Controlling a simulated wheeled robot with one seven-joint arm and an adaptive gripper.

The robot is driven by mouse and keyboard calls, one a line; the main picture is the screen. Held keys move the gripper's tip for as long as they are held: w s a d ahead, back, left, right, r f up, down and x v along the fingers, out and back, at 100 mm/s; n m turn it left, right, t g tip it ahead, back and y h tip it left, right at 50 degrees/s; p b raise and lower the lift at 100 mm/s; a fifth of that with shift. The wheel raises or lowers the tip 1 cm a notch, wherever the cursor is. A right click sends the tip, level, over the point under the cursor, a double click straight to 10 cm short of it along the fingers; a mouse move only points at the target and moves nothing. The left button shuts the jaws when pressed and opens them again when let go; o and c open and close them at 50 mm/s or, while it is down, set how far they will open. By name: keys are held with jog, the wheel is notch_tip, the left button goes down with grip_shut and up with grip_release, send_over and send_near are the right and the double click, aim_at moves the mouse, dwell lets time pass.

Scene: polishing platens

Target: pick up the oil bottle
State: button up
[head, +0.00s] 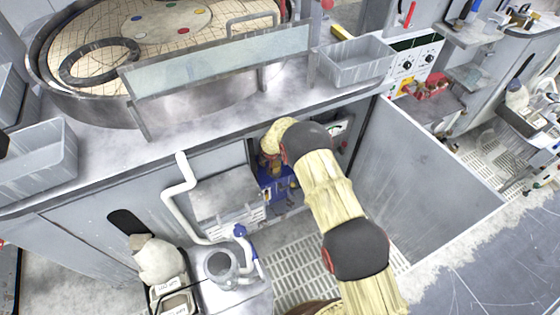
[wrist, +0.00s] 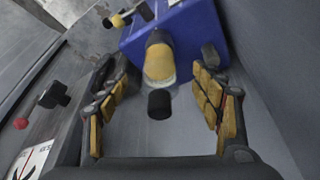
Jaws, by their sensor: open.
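In the wrist view, my gripper (wrist: 156,80) is open, with one padded finger at the left and one at the right. Between the fingers is a short amber cylinder (wrist: 159,62) with a pale rim and a separate-looking black end below it. It looks like the oil bottle, though no label shows. I see no finger pressed against it. It stands in front of a blue box (wrist: 190,35). In the head view, the blue box (head: 278,188) sits in the open bay under the bench, and my arm hides most of the gripper and the bottle.
Bay walls stand close to the gripper, with a large grey panel (head: 425,160) at the right. A red knob (wrist: 20,123) and a gauge show at left in the wrist view. A white bent pipe (head: 178,195) and grey box are left of the bay. Slatted flooring (head: 300,262) lies below.

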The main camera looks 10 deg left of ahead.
jog(key=shift+w+b+x, duration=0.2)
jog(key=shift+b+x, duration=0.6)
jog(key=shift+x, duration=1.2)
jog(key=shift+w+b+x, duration=0.25)
jog(key=shift+b+x, duration=0.55)
jog(key=shift+x, duration=1.25)
jog(key=shift+r, duration=0.2)
jog(key=shift+c, duration=0.7)
jog(key=c, duration=1.4)
jog(key=shift+r, duration=0.1)
grip_shut()
